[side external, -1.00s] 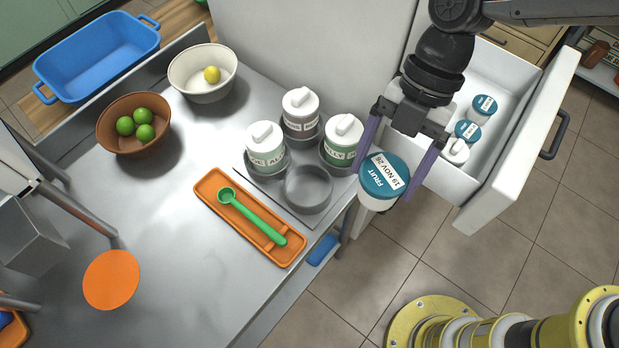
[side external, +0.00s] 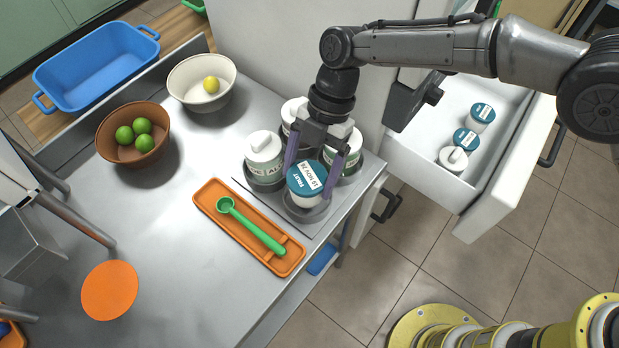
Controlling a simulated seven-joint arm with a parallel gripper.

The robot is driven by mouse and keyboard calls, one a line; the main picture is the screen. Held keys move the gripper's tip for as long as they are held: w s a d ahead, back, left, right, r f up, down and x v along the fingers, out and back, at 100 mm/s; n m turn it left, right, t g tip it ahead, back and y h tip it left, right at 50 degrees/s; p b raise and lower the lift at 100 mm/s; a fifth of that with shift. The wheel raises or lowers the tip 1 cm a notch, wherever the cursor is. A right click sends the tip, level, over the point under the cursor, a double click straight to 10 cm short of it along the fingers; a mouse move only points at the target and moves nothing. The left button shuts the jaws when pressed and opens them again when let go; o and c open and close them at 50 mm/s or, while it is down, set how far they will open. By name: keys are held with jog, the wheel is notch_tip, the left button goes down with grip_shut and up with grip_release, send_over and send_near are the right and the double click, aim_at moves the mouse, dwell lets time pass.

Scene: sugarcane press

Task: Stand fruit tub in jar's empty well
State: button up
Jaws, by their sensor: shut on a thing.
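The fruit tub (side external: 305,180) is a white tub with a teal lid and a label reading FRUIT. My gripper (side external: 312,182) is shut on it, with one purple finger on each side. The tub is over the front well (side external: 307,212) of the grey jar holder (side external: 335,217). Its lower part is at or just inside the well's rim; I cannot tell whether it touches the bottom. Lidded jars stand in the other wells: one at left (side external: 264,156), one behind (side external: 294,110) and one at right (side external: 350,150), the latter two partly hidden by my gripper.
An orange tray (side external: 210,197) with a green scoop (side external: 250,226) lies left of the holder. Bowls of limes (side external: 158,155) and a lemon (side external: 185,78) stand farther back. An open white drawer (side external: 490,190) at right holds teal-lidded tubs (side external: 481,115) and a white-lidded jar (side external: 453,158).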

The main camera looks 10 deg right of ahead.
aim_at(313, 171)
jog(key=shift+f, duration=1.5)
jog(key=shift+f, duration=0.15)
jog(key=o, duration=1.3)
jog(key=v, duration=1.2)
